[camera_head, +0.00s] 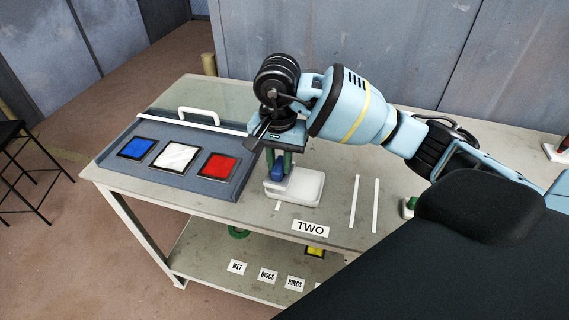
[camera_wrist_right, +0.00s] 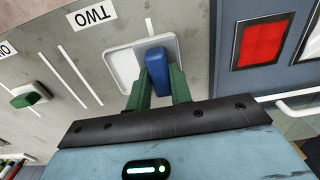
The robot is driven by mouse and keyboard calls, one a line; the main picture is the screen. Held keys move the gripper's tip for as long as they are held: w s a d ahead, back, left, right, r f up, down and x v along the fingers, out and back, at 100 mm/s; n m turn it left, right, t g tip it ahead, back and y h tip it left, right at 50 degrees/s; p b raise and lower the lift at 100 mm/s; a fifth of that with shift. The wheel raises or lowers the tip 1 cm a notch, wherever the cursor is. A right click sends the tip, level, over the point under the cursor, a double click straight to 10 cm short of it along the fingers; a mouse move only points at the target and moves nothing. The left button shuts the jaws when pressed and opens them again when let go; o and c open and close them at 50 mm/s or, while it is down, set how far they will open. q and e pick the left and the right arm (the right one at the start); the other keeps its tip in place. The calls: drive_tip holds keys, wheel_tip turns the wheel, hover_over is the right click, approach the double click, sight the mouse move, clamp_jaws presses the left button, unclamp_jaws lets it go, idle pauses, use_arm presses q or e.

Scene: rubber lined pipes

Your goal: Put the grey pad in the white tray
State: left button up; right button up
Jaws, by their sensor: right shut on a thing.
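My right gripper (camera_head: 279,166) is shut on a blue block (camera_head: 278,174), its green fingers on either side of it. The white tray (camera_head: 308,192) is directly below and beside the block, near the table's front edge. In the right wrist view the fingers (camera_wrist_right: 160,84) grip the blue block (camera_wrist_right: 157,66), which overlaps the right part of the tray (camera_wrist_right: 112,60). I cannot tell whether the block touches the tray. No separate grey pad can be made out; the held piece's underside is hidden. My left gripper is not in view.
A grey-blue board (camera_head: 187,148) with blue, white and red squares lies left on the table (camera_head: 348,160). A green and white block (camera_wrist_right: 28,97) lies beyond white strips. A TWO label (camera_head: 310,228) is in front of the tray. The lower shelf (camera_head: 205,262) bears labels.

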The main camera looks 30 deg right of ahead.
drive_tip(key=shift+w+d+f, duration=0.1)
drive_tip(key=shift+w+d, duration=0.15)
drive_tip(key=shift+d, duration=0.15)
drive_tip(key=shift+d, duration=0.1)
drive_tip(key=shift+w+d, duration=0.25)
drive_tip(key=shift+w+d+f, duration=0.1)
drive_tip(key=shift+d+f, duration=0.1)
drive_tip(key=shift+f, duration=1.6)
drive_tip(key=shift+f, duration=0.15)
drive_tip(key=o, duration=0.9)
